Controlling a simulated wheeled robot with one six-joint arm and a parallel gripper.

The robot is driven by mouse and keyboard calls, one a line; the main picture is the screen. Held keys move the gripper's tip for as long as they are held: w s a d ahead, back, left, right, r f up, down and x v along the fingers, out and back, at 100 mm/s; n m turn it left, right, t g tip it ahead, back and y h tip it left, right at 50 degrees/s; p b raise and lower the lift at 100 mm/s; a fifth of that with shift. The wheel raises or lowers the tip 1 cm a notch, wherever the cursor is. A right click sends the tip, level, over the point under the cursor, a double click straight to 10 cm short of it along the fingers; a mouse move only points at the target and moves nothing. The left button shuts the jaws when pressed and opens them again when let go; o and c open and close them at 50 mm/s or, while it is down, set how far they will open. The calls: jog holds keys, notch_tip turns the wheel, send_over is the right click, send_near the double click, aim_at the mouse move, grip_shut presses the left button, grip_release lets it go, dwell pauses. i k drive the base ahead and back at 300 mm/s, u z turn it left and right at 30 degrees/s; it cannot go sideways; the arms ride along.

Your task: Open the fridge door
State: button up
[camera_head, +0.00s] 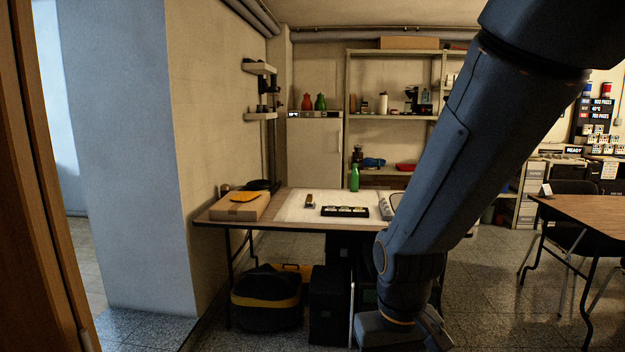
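The fridge (314,150) is a pale upright cabinet against the back wall, left of the metal shelves. Its door looks shut, and I cannot make out a handle at this size. The table in front hides its lower part. A red and a green container stand on top of it. My arm comes down from the upper right to the bottom of the picture, well in front of the fridge and far from it. The fingers of my gripper do not show.
A folding table (280,209) stands between me and the fridge, with a cardboard box (240,206), a black tray (345,211) and a green bottle (354,178) on it. A dark bag (267,299) lies below. A pale wall stands left; another table (585,206) and chairs stand right.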

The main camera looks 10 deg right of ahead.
aim_at(314, 145)
jog(key=z, duration=1.5)
jog(key=i, duration=5.5)
jog(key=u, duration=1.2)
jog(key=i, duration=3.1)
